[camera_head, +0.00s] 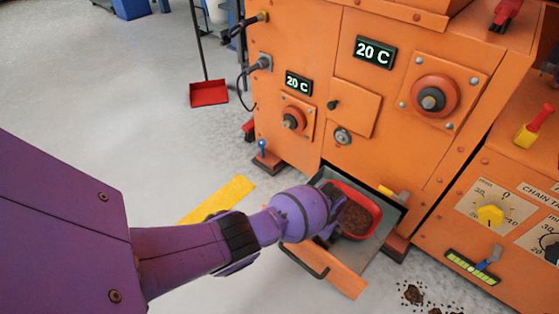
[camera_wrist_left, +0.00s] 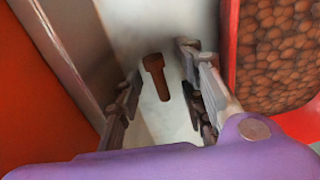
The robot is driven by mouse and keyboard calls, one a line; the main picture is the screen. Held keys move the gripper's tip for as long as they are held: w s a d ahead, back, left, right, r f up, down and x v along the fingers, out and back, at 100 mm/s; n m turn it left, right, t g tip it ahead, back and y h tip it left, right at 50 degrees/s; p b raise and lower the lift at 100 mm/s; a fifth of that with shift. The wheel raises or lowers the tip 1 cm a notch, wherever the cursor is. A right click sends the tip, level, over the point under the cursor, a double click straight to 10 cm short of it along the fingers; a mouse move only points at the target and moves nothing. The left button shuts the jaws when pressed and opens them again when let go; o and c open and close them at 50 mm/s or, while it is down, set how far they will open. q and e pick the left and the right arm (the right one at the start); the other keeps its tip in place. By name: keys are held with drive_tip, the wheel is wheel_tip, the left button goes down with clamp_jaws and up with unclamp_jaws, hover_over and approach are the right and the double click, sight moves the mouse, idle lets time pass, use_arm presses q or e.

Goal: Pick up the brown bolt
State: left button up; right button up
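The brown bolt (camera_wrist_left: 156,76) lies on the pale grey floor of an open drawer, its head toward the top of the left wrist view. My left gripper (camera_wrist_left: 160,62) is open, with one finger on each side of the bolt and a gap to each. The bolt appears free and not gripped. In the head view my left gripper (camera_head: 333,226) reaches down into the drawer (camera_head: 372,252) beside a red container (camera_head: 373,203), and the bolt is hidden behind it. My right gripper is in neither view.
The red container, filled with brown pellets (camera_wrist_left: 275,55), stands close to the right finger. The drawer's orange front (camera_head: 337,274) is on the near side. The orange machine (camera_head: 300,50) rises behind. Dark crumbs (camera_head: 415,295) lie on the floor at right.

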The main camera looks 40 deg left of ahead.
use_arm(q)
drive_tip(key=shift+r, duration=0.1)
clamp_jaws()
